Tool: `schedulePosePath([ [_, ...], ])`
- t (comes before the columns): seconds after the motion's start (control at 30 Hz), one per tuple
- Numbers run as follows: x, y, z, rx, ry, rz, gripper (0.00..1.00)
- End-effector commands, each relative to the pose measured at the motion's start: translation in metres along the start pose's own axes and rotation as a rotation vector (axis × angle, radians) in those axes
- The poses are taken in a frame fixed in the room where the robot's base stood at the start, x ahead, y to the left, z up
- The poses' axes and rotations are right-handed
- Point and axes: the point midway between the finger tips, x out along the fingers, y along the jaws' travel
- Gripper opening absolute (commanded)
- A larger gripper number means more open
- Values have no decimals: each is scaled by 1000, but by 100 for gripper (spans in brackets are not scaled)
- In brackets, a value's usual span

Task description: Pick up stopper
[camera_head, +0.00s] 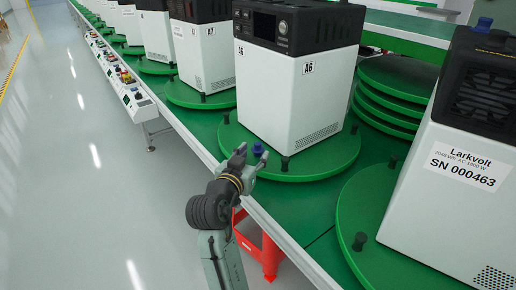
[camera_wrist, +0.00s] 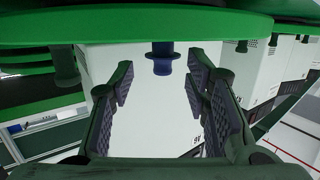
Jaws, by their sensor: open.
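The stopper is a small dark-blue knob (camera_head: 258,150) on the green turntable disc (camera_head: 310,166), at the near edge in front of the white A6 unit (camera_head: 292,95). In the wrist view the stopper (camera_wrist: 163,62) shows upside down, hanging from the disc (camera_wrist: 130,33). It lies between the two fingers and a little beyond their tips. My gripper (camera_head: 250,161) is open and empty, just in front of the stopper at the disc's edge. In the wrist view my gripper (camera_wrist: 160,82) has its ridged pads wide apart on either side, with no visible contact.
A black peg (camera_head: 284,163) stands right of the stopper on the same disc. A large white unit (camera_head: 450,170) labelled Larkvolt stands at right, with another blue cap (camera_head: 484,23) on top. A red stand (camera_head: 262,250) is below the line. The grey floor (camera_head: 70,200) at left is clear.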

Motion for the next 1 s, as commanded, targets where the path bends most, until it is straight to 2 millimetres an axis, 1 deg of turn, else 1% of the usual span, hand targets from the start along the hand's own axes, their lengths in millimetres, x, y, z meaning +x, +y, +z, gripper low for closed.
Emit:
schedulePosePath([
  [0.17,25,-2,-8,-1,0,2,43],
  [0.3,43,-3,-6,-1,-1,2,43],
  [0.4,49,-3,-6,0,0,-1,43],
  [0.63,49,-4,-5,0,1,-2,42],
  [1.0,49,-4,-5,-1,0,-2,18],
])
